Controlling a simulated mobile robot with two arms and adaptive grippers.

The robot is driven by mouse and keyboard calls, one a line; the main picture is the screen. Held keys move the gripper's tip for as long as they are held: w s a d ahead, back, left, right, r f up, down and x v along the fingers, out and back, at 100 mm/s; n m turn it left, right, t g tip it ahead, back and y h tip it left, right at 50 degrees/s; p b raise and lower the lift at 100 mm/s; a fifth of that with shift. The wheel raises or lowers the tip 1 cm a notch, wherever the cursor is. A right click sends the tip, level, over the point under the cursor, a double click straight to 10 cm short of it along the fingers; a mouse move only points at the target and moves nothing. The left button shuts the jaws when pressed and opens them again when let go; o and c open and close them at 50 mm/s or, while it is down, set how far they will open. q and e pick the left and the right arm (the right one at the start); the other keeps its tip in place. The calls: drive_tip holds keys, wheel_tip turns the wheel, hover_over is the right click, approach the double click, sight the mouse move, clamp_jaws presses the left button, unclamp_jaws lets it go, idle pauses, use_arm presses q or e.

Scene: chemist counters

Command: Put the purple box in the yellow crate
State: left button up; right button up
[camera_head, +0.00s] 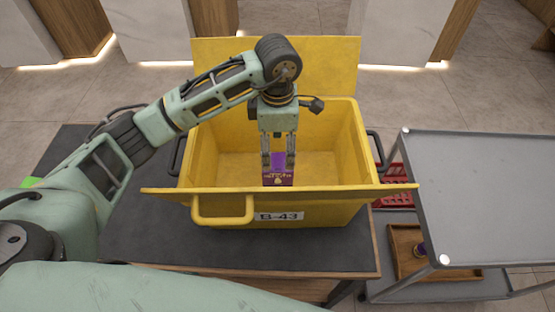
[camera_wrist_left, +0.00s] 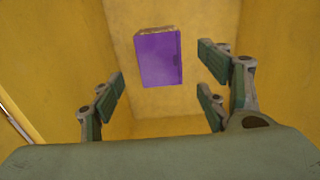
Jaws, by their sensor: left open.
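The yellow crate (camera_head: 222,180) stands open on a dark table top, with its flaps folded out and a label reading B-43 on its front. The purple box (camera_head: 279,162) is inside the crate. It also shows in the left wrist view (camera_wrist_left: 158,59), apart from the fingers and beyond their tips, against the yellow crate floor. My left gripper (camera_head: 278,160) points down into the crate above the box. In the left wrist view its fingers (camera_wrist_left: 160,82) are spread wide with nothing between them. My right gripper is not in view.
A grey cart (camera_head: 480,185) stands to the right, its top bare. Below it are a red basket (camera_head: 393,190) and a wooden tray (camera_head: 408,262) with a small item.

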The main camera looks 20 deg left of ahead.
use_arm(q)
drive_tip(key=shift+r, duration=1.3)
drive_tip(key=shift+r, duration=0.1)
